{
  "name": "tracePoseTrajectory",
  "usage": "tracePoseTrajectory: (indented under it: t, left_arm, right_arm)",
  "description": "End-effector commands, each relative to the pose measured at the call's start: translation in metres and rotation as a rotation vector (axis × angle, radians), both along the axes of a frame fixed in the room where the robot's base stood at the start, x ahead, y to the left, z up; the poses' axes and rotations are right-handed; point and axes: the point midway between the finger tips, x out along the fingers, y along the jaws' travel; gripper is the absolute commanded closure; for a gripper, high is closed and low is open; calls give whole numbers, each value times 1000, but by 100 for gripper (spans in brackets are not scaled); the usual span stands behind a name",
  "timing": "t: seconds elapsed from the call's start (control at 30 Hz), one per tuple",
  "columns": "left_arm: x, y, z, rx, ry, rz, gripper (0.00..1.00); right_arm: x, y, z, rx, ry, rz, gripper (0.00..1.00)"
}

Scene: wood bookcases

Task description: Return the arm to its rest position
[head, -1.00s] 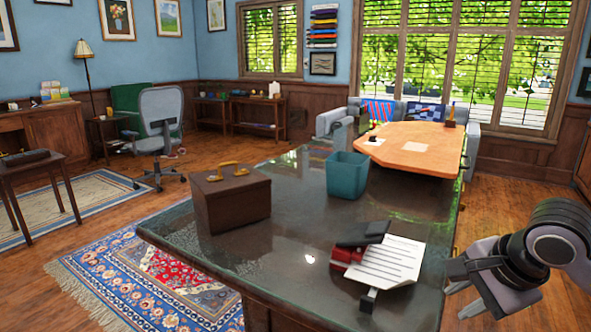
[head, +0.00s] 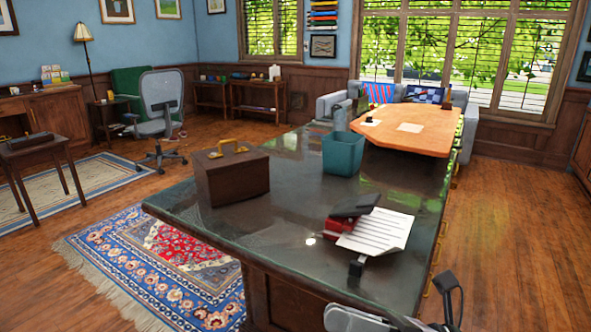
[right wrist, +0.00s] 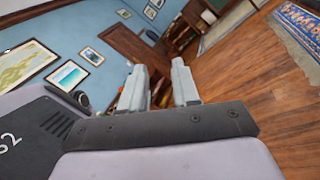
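My right gripper (right wrist: 160,80) shows in the right wrist view with its two pale grey fingers apart. It is open, and nothing is held between them. The fingers point toward blurred, distant furniture. In the head view only grey and black parts of my right arm or gripper show at the bottom edge, right of centre, by the near right corner of the dark desk (head: 300,215). The fingertips cannot be made out there. My left gripper is not in view.
On the desk stand a brown box (head: 232,180) with a gold handle, a teal bin (head: 342,153), and a stapler-like black and red item (head: 350,207) by a paper (head: 378,232). Wood floor (head: 510,220) right of the desk is clear.

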Motion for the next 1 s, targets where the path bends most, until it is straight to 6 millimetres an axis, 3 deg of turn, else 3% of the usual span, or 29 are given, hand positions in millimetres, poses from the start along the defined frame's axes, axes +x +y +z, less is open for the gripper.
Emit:
tracePoseTrajectory:
  t: [0.17,0.27,0.37,0.5,0.7,0.73,0.8,1.0]
  left_arm:
    - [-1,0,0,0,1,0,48]
    - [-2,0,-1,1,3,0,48]
    - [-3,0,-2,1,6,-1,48]
    - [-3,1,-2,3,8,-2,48]
    - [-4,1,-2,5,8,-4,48]
    - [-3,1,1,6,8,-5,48]
    - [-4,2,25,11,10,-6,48]
    - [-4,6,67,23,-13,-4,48]
  right_arm:
    - [25,-36,-24,479,567,-213,69]
    - [34,-65,-64,731,893,-346,69]
    - [29,-92,-119,974,1218,-489,69]
    - [-5,-117,-203,1277,1636,-690,69]
    - [-85,-125,-294,1615,2097,-949,69]
    - [-97,-124,-300,1653,2149,-980,69]
    - [-88,-126,-270,1634,2113,-960,69]
    - [-91,-131,-234,1627,2092,-971,69]
